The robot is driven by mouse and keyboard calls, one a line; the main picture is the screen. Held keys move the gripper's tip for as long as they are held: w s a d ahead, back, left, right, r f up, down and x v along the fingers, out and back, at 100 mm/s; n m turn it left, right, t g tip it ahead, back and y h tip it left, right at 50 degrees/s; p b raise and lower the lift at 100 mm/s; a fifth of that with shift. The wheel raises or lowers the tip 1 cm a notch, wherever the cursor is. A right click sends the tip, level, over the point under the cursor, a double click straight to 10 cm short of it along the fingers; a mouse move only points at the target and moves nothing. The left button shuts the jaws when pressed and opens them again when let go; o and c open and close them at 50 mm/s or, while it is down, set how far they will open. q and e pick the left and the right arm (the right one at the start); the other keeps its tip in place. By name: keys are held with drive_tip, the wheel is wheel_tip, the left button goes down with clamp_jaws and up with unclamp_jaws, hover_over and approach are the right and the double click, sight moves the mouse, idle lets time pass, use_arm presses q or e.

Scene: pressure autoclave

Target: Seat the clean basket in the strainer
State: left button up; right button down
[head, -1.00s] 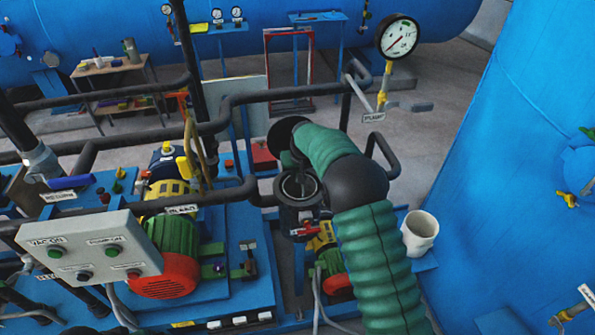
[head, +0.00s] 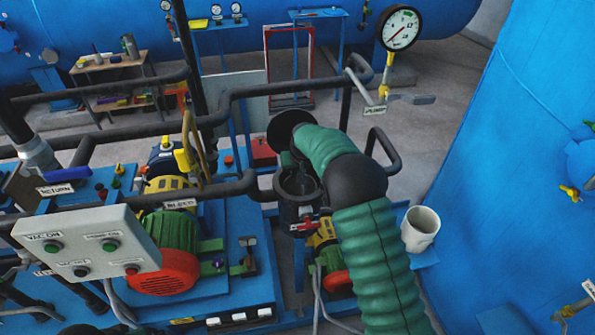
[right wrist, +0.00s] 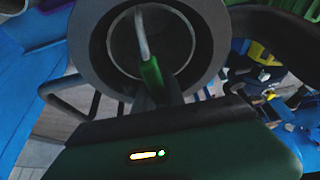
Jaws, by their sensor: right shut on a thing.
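The strainer (head: 297,213) is a dark upright pot with an open round mouth, left of my right arm in the head view. In the right wrist view its wide grey rim (right wrist: 202,40) surrounds a round inner wall. The basket (right wrist: 121,38) appears to be inside that mouth, with a pale bail handle and a green grip (right wrist: 151,74). My right gripper (right wrist: 156,92) is shut on the green grip, over the near edge of the mouth. In the head view the right gripper (head: 290,163) is small and dark above the strainer. Whether the basket rests fully down is hidden.
A dark round disc (head: 288,127) stands behind the strainer. A white bucket (head: 420,229) is right of my arm. Dark pipes (head: 243,187) and a green-and-red pump motor (head: 165,270) crowd the left. A blue tank wall (head: 500,200) fills the right.

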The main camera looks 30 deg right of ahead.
drive_tip(key=shift+f+b, duration=0.5)
drive_tip(key=shift+f, duration=0.35)
drive_tip(key=c, duration=1.3)
unclamp_jaws()
drive_tip(key=b+v, duration=0.4)
drive_tip(key=v, duration=1.3)
drive_tip(key=shift+f, duration=0.1)
drive_tip(key=shift+f, duration=0.1)
